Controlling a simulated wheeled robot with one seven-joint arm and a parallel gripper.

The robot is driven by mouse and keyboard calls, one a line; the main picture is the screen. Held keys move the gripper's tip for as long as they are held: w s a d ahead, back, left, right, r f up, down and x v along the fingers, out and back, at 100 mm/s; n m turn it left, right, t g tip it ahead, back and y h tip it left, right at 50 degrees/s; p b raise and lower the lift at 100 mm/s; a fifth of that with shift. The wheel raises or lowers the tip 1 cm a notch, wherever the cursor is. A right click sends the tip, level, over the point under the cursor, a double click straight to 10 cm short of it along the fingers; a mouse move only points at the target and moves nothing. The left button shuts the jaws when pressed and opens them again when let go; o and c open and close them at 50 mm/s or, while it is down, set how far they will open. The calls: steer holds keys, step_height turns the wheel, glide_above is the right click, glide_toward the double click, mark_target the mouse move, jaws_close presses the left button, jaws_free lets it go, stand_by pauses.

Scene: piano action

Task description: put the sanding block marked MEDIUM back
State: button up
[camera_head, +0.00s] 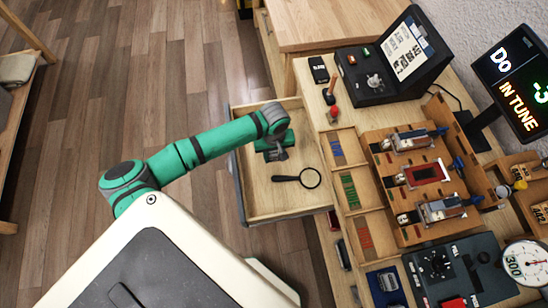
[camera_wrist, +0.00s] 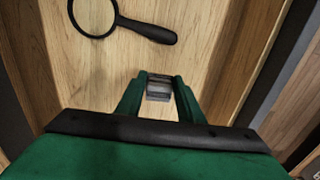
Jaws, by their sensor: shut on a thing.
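My gripper (camera_head: 277,153) is inside the open wooden drawer (camera_head: 252,193). In the wrist view my gripper's two green fingers (camera_wrist: 158,91) are shut on a small grey block (camera_wrist: 158,89) with a lighter band along its lower part. I take it for the sanding block, but no marking on it can be read. My gripper hides much of it, and I cannot tell whether it touches the drawer floor. A black magnifying glass (camera_head: 310,178) lies flat in the drawer near the gripper; its handle (camera_wrist: 150,32) shows beyond the fingers in the wrist view.
Right of the drawer, the bench has compartments with blue (camera_head: 336,150), green (camera_head: 350,190) and red strips (camera_head: 364,236). Beyond are a wooden rack (camera_head: 405,160) with key-action parts, a black case (camera_head: 375,85) and a tuning display (camera_head: 515,85). The drawer's front corner is clear.

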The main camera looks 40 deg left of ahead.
mark_target(274, 159)
steer(key=shift+w+a+f, duration=0.15)
steer(key=shift+f, duration=0.1)
steer(key=shift+w+f, duration=0.15)
steer(key=shift+f, duration=1.45)
steer(key=shift+a, duration=0.1)
steer(key=o, duration=0.8)
steer(key=shift+f, duration=0.1)
steer(key=o, duration=0.3)
step_height(274, 159, up, 12)
steer(key=shift+r, duration=0.15)
